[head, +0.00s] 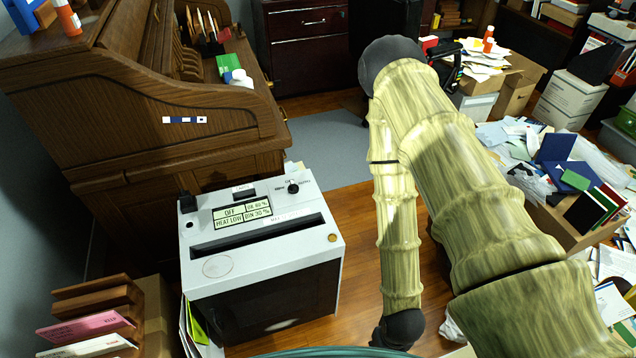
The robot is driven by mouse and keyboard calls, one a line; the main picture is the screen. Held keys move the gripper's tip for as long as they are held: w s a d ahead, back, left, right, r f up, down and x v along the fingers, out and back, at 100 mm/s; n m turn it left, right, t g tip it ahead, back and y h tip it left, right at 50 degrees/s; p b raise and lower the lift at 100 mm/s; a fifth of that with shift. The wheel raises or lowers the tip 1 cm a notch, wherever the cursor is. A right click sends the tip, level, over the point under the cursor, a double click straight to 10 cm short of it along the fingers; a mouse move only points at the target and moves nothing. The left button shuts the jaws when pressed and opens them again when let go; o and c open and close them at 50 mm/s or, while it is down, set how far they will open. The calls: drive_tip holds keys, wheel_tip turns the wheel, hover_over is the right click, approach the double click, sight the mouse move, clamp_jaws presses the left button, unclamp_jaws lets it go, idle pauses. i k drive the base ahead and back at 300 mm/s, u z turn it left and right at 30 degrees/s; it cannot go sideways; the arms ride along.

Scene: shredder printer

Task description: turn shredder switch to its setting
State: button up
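The shredder (262,285) is a white-topped box with a dark front, standing on the wood floor left of my arm. A small black round switch knob (293,188) sits at the back right of its top, with small printed labels beside it that are too small to read. A display panel (242,215) on the top reads OFF and HEAT LOW, with small percentages beside them. A dark feed slot (257,236) runs across the top. My arm bends down to the right of the shredder, apart from the knob. My gripper is not visible.
A wooden roll-top desk (150,90) stands behind and left of the shredder. Wooden trays with papers (95,318) are at lower left. An overfull box of papers and folders (590,215) is at right. Bare floor (350,215) shows between shredder and arm.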

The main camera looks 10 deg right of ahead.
sight(293, 188)
drive_tip(key=z, duration=0.8)
drive_tip(key=i, duration=0.5)
drive_tip(key=u, duration=0.9)
